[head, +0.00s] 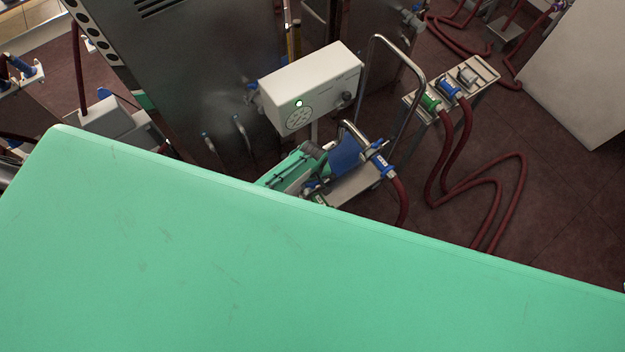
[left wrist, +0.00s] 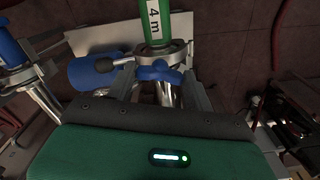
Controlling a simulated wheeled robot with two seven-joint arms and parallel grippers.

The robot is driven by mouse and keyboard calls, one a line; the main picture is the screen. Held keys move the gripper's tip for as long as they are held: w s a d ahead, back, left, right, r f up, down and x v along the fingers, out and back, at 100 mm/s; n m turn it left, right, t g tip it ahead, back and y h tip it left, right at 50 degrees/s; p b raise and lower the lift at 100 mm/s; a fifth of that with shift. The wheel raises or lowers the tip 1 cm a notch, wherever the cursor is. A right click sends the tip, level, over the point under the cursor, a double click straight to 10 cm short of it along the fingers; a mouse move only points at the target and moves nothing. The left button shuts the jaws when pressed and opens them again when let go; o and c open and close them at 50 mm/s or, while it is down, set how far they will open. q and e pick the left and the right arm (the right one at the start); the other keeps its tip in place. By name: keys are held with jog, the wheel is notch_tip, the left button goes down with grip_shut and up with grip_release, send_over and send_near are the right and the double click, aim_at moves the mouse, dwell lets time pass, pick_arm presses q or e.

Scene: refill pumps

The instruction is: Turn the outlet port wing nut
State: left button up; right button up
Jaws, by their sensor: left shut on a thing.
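The outlet port wing nut (left wrist: 158,72) is blue and sits on a metal clamp (left wrist: 180,52) below a green hose fitting marked "4 m" (left wrist: 168,27) in the left wrist view. My left gripper (left wrist: 162,78) is shut on the wing nut, with its fingers to either side of it. In the head view my left gripper (head: 308,183) is at the small pump with the blue motor (head: 345,153). Its fingertips and the wing nut are too small and partly hidden there. My right gripper is not in view.
A white control box (head: 315,85) with a round dial stands above the pump. A bent metal handle (head: 400,50) rises beside it. Dark red hoses (head: 485,175) run across the floor from a fitting rack (head: 455,85) at right. My own green part blocks the lower head view.

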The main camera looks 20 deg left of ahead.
pick_arm(q)
jog(key=shift+w+r+n, duration=0.1)
jog(key=shift+n, duration=1.6)
jog(key=shift+a+p, duration=0.1)
jog(key=shift+p, duration=0.2)
jog(key=o, duration=1)
jog(key=shift+r, duration=0.3)
notch_tip(320, 180, up, 13)
jog(key=shift+r, duration=0.1)
